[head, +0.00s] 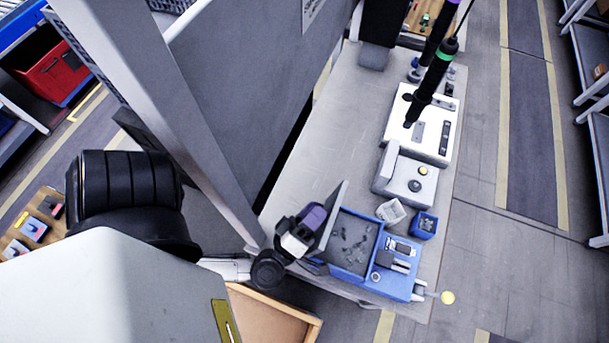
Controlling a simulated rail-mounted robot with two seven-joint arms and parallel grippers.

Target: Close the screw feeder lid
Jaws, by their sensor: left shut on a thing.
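The blue screw feeder (399,285) stands at the near end of the long bench. Its open tray holds loose grey screws (355,242). Its grey lid (334,215) stands raised along the tray's left side, tilted. My left gripper (312,222), dark and white with a purple part, is at the left face of the lid and is shut on it. The fingertips are partly hidden, so the exact contact is unclear. My right gripper is not in view.
A small white bin (391,211) and a small blue bin (425,225) stand just beyond the feeder. A grey-white device (408,180) and a white fixture (425,130) with a hanging black screwdriver (430,87) stand farther along. A yellow knob (447,297) sticks out at the right.

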